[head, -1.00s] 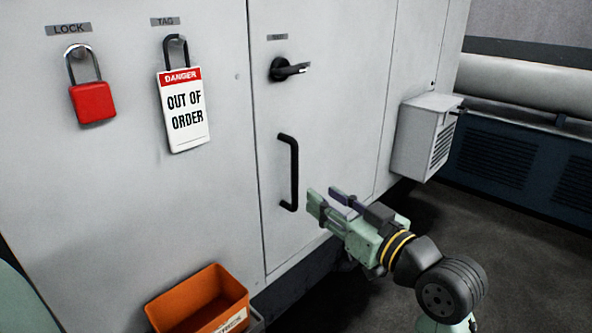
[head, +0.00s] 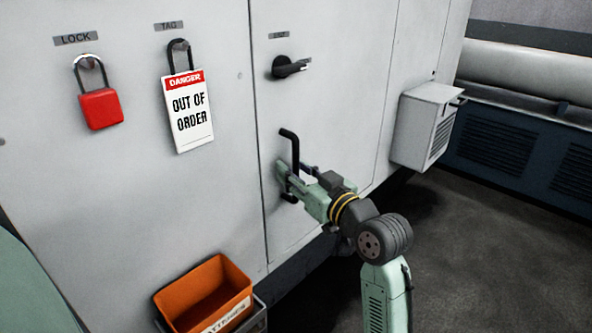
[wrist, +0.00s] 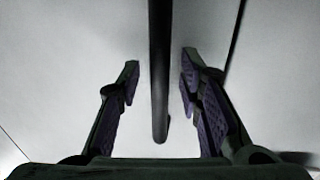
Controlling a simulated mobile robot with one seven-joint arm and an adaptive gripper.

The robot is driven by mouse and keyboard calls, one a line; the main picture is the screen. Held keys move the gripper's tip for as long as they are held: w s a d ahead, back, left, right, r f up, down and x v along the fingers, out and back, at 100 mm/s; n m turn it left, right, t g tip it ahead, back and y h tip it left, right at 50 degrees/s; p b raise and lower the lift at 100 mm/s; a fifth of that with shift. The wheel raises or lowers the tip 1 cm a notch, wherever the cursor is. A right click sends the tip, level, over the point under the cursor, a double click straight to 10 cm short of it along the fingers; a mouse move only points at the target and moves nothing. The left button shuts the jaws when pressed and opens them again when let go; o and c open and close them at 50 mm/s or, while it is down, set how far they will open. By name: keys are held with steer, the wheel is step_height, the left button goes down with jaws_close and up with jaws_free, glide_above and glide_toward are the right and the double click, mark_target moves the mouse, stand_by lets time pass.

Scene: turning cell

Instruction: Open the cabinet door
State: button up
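The light grey cabinet door (head: 325,110) is shut, with its seam running down the left of its handle. The black vertical bar handle (head: 293,147) is fixed near that seam. My gripper (head: 290,171) is at the lower half of the handle. In the wrist view the handle (wrist: 160,70) runs between the two open fingers (wrist: 158,85), with a gap on each side. A black rotary knob (head: 290,67) sits above the handle, its lever pointing right.
A red padlock (head: 101,108) and an "OUT OF ORDER" tag (head: 189,115) hang left of the door. An orange bin (head: 205,292) stands low at the left. A vented box (head: 425,127) juts out at the right. Dark floor (head: 480,240) is clear at the right.

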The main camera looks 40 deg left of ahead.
steer(key=shift+c, duration=0.6)
jaws_close()
